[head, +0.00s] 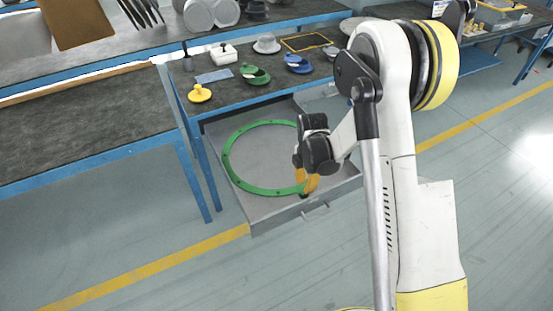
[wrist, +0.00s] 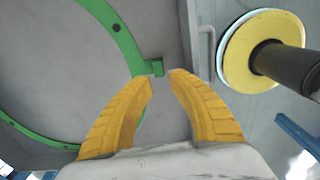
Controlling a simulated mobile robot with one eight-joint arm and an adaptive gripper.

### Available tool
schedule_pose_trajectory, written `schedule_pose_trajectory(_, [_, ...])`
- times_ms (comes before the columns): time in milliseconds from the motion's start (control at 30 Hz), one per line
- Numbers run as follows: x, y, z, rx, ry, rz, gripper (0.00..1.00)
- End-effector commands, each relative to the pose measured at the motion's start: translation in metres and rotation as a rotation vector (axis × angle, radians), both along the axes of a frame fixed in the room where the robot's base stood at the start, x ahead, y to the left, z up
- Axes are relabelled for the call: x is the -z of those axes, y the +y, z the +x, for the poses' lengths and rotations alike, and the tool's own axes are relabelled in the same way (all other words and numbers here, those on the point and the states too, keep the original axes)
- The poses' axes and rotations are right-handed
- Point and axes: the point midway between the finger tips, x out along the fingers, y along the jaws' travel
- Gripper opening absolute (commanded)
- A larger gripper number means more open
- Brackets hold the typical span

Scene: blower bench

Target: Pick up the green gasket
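The green gasket (head: 228,158) is a large flat ring with small dark holes, lying in an open grey drawer (head: 258,225). In the wrist view, part of the gasket (wrist: 120,40) curves down the left side, with a short tab by the fingertips. My gripper (head: 307,187) points down over the ring's right front edge. In the wrist view its yellow fingers (wrist: 160,75) stand apart with a narrow gap, and the tab's end shows at that gap. I cannot tell whether a finger touches it. The ring's right part is hidden by my gripper in the head view.
Open floor lies in front.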

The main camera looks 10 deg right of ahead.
Motion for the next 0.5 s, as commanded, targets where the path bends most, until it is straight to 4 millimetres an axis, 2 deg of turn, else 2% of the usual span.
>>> schedule_pose_trajectory(167, [0.017,-0.002,0.001,0.001,0.000,0.000,0.21])
schedule_pose_trajectory(367, [0.050,-0.004,0.003,0.001,-0.001,0.000,0.21])
schedule_pose_trajectory(500, [0.056,-0.004,0.003,0.001,-0.001,0.000,0.21])
